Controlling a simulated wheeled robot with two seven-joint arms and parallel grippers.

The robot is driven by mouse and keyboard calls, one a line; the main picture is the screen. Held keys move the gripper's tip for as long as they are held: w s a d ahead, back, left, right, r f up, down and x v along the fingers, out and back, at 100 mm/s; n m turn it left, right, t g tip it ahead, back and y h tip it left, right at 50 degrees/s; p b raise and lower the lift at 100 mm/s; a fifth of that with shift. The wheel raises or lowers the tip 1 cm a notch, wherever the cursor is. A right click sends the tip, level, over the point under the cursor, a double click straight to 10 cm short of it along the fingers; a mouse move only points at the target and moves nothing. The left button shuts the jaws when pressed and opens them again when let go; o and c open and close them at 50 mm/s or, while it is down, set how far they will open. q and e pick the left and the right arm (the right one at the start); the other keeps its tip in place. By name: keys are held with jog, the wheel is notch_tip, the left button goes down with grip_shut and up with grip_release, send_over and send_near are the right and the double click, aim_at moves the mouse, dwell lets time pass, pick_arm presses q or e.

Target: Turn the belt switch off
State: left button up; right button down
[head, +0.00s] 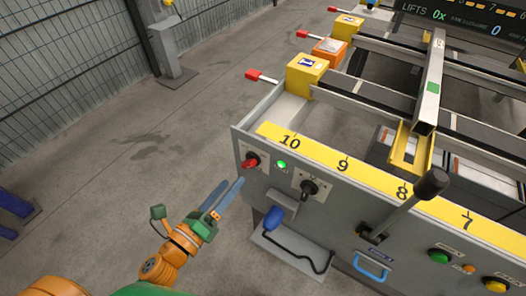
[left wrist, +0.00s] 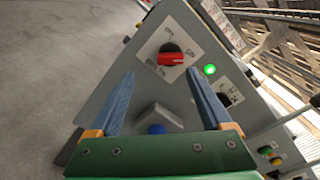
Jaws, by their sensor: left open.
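A red rotary switch (head: 250,162) sits on a white label plate at the left end of the grey control panel. It shows large in the left wrist view (left wrist: 172,59), with small lettering around it that I cannot read surely. A lit green lamp (head: 281,165) is just right of it, also in the left wrist view (left wrist: 210,70). My left gripper (head: 231,190) is open and empty, its blue fingers just below and left of the switch. In the left wrist view the switch lies beyond and between the fingertips, apart from them. My right gripper is not in view.
Right of the lamp is a black knob (head: 309,187), with a blue handle (head: 273,217) below. A long black-knobbed lever (head: 432,184) sticks out farther right, near a green button (head: 438,256). Open floor lies left of the panel.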

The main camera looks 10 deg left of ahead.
aim_at(246, 167)
pick_arm(q)
jog(key=shift+w+d+r+m+p, duration=0.4)
jog(key=shift+w+d+r+p, duration=0.15)
jog(key=shift+w+d+r, duration=0.25)
jog(key=x, duration=0.3)
jog(key=shift+w+f, duration=0.1)
jog(key=shift+w, duration=0.05)
jog(key=shift+w+d, duration=0.1)
jog(key=shift+w, duration=0.15)
grip_shut()
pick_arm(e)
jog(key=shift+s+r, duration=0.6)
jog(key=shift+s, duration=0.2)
